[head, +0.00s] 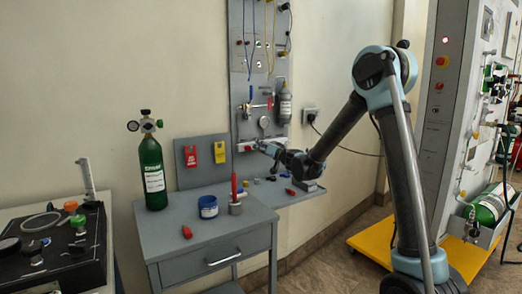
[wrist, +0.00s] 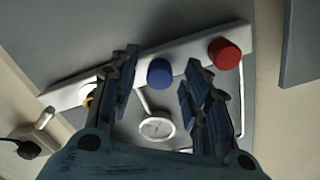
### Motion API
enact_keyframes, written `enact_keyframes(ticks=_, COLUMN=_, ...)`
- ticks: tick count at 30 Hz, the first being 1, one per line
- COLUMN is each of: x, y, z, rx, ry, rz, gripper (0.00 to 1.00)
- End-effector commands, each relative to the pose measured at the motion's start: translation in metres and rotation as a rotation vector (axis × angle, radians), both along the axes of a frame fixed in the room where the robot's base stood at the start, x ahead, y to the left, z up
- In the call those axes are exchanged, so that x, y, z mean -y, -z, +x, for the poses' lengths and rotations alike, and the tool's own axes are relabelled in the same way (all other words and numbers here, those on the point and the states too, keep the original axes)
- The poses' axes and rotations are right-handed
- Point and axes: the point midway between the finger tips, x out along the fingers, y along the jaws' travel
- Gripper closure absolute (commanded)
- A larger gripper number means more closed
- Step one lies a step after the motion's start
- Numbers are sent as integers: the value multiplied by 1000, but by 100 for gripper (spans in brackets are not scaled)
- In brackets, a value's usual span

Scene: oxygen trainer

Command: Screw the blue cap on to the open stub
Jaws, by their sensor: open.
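My gripper (wrist: 160,90) is open, with its two fingers spread in front of a pale wall bar. In the wrist view the blue cap (wrist: 160,72) appears between the fingers, at the middle of the bar. I see no finger touching it. A stub with a yellowish, brass-like face (wrist: 88,99) shows at the bar's left, partly hidden by the left finger. A red cap (wrist: 224,54) sits at the bar's right. In the head view my gripper (head: 260,147) is at the wall bar and hides part of it, and the red cap (head: 246,148) shows to its left.
A round gauge (wrist: 157,127) sits close by the bar. A wall socket (head: 310,115) has a cable. The shelf below holds small loose parts (head: 290,191). A green cylinder (head: 152,172) and a blue tub (head: 208,207) stand on the grey cabinet (head: 190,258).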

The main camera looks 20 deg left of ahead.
Motion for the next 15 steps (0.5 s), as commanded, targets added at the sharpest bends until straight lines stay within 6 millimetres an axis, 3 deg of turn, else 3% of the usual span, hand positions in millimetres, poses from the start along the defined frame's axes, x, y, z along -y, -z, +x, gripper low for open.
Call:
enact_keyframes(ticks=8, x=8, y=0, z=-6, rx=0, ry=0, rz=0, gripper=57)
enact_keyframes(ticks=15, x=40, y=0, z=-32, rx=-1, ry=2, rz=0, gripper=57)
